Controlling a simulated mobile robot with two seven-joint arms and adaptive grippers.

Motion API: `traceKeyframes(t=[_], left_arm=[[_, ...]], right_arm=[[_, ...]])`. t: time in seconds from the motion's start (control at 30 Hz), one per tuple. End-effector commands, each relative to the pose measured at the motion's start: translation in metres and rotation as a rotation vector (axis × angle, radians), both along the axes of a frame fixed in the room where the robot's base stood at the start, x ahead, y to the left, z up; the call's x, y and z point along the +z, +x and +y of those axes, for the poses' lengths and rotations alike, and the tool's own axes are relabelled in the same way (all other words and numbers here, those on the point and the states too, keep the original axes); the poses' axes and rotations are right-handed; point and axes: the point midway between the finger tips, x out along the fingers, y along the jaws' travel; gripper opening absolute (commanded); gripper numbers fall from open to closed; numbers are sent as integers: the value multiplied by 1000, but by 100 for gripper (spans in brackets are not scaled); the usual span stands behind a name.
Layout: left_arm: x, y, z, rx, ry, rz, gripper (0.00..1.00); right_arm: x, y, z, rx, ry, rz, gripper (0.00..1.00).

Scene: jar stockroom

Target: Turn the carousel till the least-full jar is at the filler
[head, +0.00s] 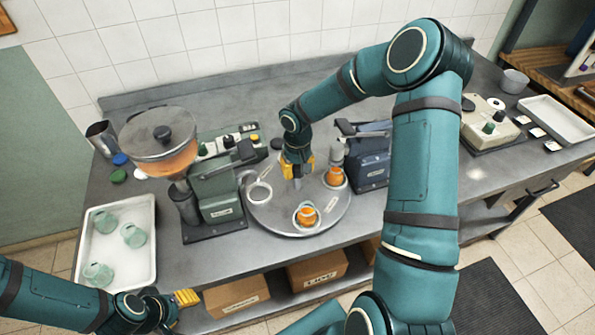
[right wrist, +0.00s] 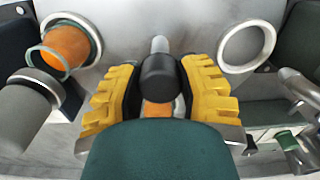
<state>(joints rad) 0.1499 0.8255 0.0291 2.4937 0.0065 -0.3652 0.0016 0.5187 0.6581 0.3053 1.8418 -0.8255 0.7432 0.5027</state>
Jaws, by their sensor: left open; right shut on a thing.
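The round grey carousel (head: 290,226) stands mid-bench with ring-shaped holders. One jar with orange contents (head: 307,215) is at its front, and another (head: 334,177) is at its right; their fill levels are hard to compare. The left holder (head: 259,192) is empty. My right gripper (head: 297,168) is over the carousel, its yellow fingers shut on a dark-topped knob (right wrist: 158,80). Some orange (right wrist: 156,109) shows just below the knob, mostly hidden. The green filler (head: 222,195) with its orange-filled hopper (head: 160,150) stands left of the carousel. My left gripper (head: 184,298) is open and empty, lower left.
A white tray (head: 85,275) with several pale green empty jars lies at the left. A blue machine (head: 371,165) stands close to the carousel's right. A cream control box (head: 490,125) and an empty tray (head: 556,120) are farther right. Cardboard boxes (head: 318,270) sit below.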

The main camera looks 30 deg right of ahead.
Motion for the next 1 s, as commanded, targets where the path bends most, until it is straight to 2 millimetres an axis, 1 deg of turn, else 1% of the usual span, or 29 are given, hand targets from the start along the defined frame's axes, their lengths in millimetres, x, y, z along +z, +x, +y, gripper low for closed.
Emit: traceKeyframes(t=[0.03,0.4,1.0], left_arm=[[-6,0,0,0,1,0,47],[-32,1,-1,2,6,1,47],[-64,0,-3,0,11,4,47]], right_arm=[[-2,1,0,-22,-1,-3,0],[-2,1,0,-205,-1,-3,0],[-2,1,0,-505,0,-2,0]])
